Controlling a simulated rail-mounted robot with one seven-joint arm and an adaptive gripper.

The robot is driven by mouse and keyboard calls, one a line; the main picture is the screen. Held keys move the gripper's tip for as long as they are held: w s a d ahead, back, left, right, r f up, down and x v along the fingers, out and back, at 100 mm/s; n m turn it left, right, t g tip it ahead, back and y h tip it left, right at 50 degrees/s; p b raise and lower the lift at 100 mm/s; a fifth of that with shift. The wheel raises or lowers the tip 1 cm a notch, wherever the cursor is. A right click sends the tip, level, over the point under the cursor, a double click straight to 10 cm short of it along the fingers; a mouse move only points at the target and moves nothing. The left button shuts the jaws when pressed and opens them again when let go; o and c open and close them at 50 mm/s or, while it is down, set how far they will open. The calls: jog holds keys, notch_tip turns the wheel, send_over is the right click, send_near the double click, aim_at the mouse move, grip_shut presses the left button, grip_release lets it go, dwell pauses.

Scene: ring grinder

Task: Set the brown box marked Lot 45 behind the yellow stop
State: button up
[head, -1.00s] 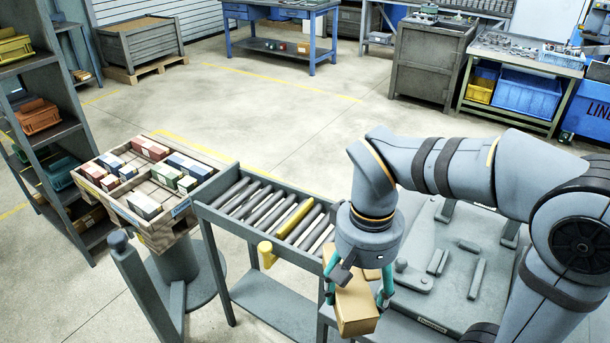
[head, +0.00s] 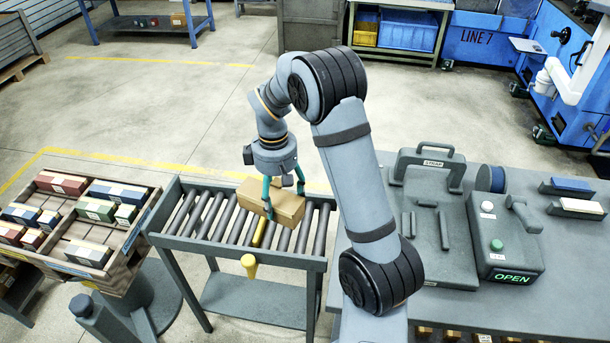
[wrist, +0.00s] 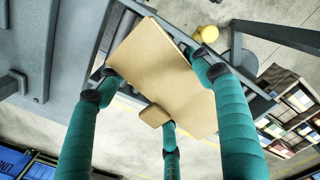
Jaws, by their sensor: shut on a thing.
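My gripper (head: 284,188) is shut on a plain brown box (head: 287,208), its teal fingers around the sides. The box is tilted in the head view and lies over the right half of the roller conveyor (head: 180,238); I cannot tell whether it touches the rollers. In the wrist view the brown box (wrist: 155,65) fills the middle between the fingers (wrist: 160,90). No Lot 45 marking is legible. A yellow roller or bar (head: 260,228) lies among the grey rollers, just in front of the box. A yellow knob (head: 249,266) hangs at the conveyor's front edge; it also shows in the wrist view (wrist: 207,37).
A sloped wooden tray (head: 135,245) with several small coloured boxes stands left of the conveyor. A grey bench (head: 400,290) on the right carries a fixture plate (head: 428,225) and a control box with a green OPEN sign (head: 513,277). The left rollers are bare.

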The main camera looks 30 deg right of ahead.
jog(key=w+d+f+n+p, duration=0.3)
jog(key=d+f+p, duration=0.15)
jog(key=d, duration=0.45)
notch_tip(320, 180, down, 9)
jog(key=b, duration=0.8)
jog(key=shift+w+d+f, duration=0.1)
jog(key=shift+w+f, duration=0.05)
jog(key=shift+f+b, duration=0.35)
jog(key=shift+b, duration=0.15)
jog(key=o, duration=1.2)
jog(key=shift+o, duration=1.7)
